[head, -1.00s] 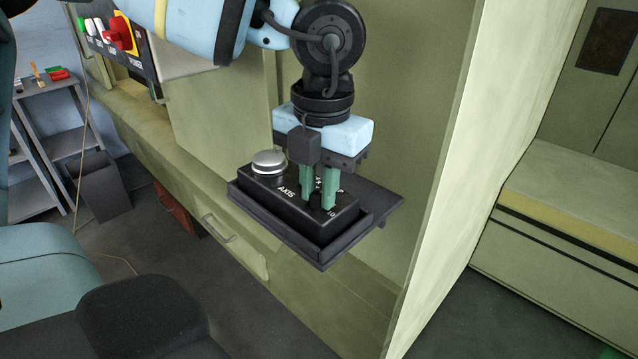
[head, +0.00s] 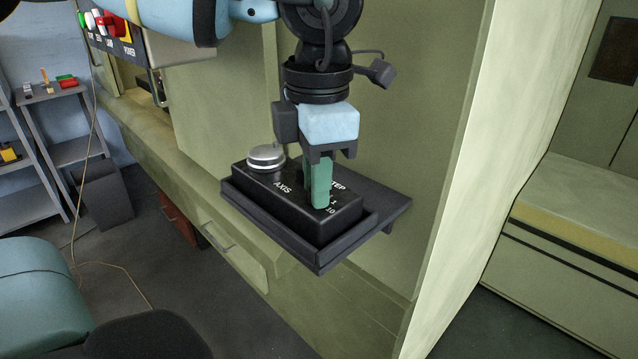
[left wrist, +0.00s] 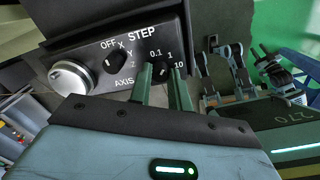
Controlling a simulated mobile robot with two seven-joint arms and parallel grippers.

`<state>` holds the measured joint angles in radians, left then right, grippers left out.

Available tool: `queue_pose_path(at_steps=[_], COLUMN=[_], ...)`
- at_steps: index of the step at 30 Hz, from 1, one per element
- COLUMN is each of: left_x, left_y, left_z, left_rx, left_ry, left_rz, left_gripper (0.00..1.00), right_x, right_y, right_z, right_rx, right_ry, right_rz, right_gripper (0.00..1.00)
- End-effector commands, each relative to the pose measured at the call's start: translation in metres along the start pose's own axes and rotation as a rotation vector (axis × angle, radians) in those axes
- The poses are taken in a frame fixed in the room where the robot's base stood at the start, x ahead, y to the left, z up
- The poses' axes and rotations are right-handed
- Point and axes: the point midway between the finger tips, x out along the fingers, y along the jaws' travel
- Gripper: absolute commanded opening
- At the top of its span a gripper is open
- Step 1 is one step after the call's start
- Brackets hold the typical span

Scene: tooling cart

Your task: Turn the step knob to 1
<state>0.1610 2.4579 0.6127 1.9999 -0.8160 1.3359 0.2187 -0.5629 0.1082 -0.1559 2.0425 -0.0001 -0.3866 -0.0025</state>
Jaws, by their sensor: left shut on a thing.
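The black control box (head: 285,205) sits on a dark shelf. In the left wrist view its face (left wrist: 95,45) reads STEP and AXIS. The step knob (left wrist: 160,72) is a small black knob, with marks 0.1, 1 and 10 around it. My left gripper (head: 319,200) points down at the box, its green fingers shut on the step knob; the fingers (left wrist: 166,78) stand on either side of it in the left wrist view. In the head view the fingers hide the knob. I cannot tell which mark its pointer faces. My right gripper is not in view.
A silver dial (head: 266,157) and the axis knob (left wrist: 115,57) share the box. The dark shelf (head: 372,205) has a raised rim. A pale green panel edge (head: 455,180) stands to the right. A panel with a red knob (head: 115,24) is at upper left.

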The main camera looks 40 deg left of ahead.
Motion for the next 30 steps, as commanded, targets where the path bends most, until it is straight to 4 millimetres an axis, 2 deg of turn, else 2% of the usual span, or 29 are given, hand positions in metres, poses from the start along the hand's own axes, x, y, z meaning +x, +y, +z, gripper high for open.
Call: queue_pose_path(at_steps=[9, 23, 24, 28, 30], left_x=[-0.0001, -0.0006, -0.0006, -0.0005, -0.0004], left_y=[0.0001, 0.0001, 0.0001, 0.0001, 0.0001], left_z=[0.0003, 0.0002, 0.0003, 0.0002, 0.0001], left_rx=[0.104, 0.117, 0.117, 0.117, 0.116], left_ry=[-0.006, -0.007, -0.007, -0.006, -0.006], left_rz=[0.000, 0.000, 0.000, 0.000, 0.000], left_gripper=[0.00, 0.00, 0.22, 0.39, 0.41], right_x=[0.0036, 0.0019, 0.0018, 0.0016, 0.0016], right_y=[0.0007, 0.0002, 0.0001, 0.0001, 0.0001], right_z=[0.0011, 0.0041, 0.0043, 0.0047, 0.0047], right_rx=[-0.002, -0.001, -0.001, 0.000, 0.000], right_ry=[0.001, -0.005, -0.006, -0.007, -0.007], right_rz=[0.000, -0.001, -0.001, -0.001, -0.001], right_gripper=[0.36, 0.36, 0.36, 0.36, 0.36])
